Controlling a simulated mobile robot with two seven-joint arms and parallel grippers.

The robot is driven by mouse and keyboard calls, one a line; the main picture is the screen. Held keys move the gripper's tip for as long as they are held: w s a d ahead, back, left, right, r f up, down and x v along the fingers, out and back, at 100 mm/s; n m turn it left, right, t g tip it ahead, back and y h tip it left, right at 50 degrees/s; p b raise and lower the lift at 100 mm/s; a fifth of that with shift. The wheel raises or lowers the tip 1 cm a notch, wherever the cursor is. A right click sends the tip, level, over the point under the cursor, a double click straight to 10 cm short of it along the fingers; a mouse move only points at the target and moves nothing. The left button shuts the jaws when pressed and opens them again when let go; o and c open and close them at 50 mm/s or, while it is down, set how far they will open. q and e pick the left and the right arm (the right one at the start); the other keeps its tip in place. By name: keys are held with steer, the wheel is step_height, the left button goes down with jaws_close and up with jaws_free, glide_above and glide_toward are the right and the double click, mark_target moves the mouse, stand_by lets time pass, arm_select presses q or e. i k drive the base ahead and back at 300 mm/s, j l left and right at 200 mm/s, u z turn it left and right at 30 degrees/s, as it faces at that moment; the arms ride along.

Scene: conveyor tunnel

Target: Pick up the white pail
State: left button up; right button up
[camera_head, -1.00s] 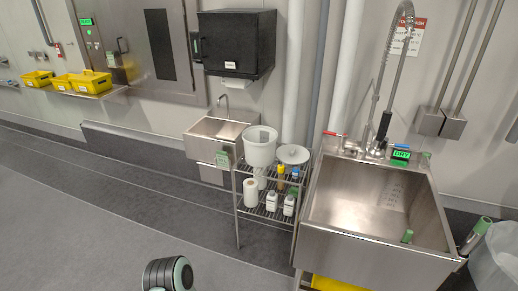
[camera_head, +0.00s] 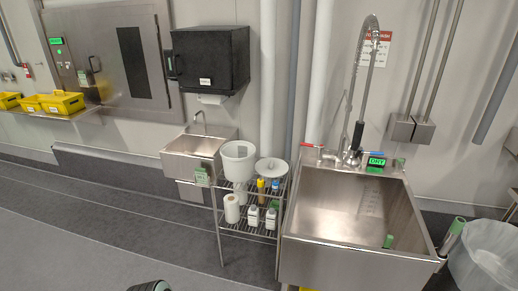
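The white pail (camera_head: 237,161) stands upright on the top shelf of a small wire rack, between the small hand sink and the large steel sink. A round white lid (camera_head: 271,167) lies beside it on the right. A dark, rounded part of my own arm shows at the bottom edge, well short of the rack. Neither gripper's fingers are in view, and nothing is touching the pail.
The wire rack (camera_head: 248,228) holds a paper roll and several bottles on its lower shelf. The large steel sink (camera_head: 358,262) stands close on the right, the small sink (camera_head: 189,162) on the left behind. A clear-lined bin (camera_head: 484,258) is at far right. Floor at left is clear.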

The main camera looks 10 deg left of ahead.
mark_target(238, 157)
steer(key=i+j+z, duration=0.1)
steer(key=z, duration=0.6)
steer(key=j+z, duration=0.3)
steer(key=j, duration=0.25)
steer(key=i+j+z, duration=0.1)
steer(key=j+z, duration=0.2)
steer(key=j, duration=0.25)
steer(key=j+z, duration=0.15)
steer(key=j, duration=0.95)
steer(key=k+j+z, duration=0.15)
steer(key=j, duration=0.9)
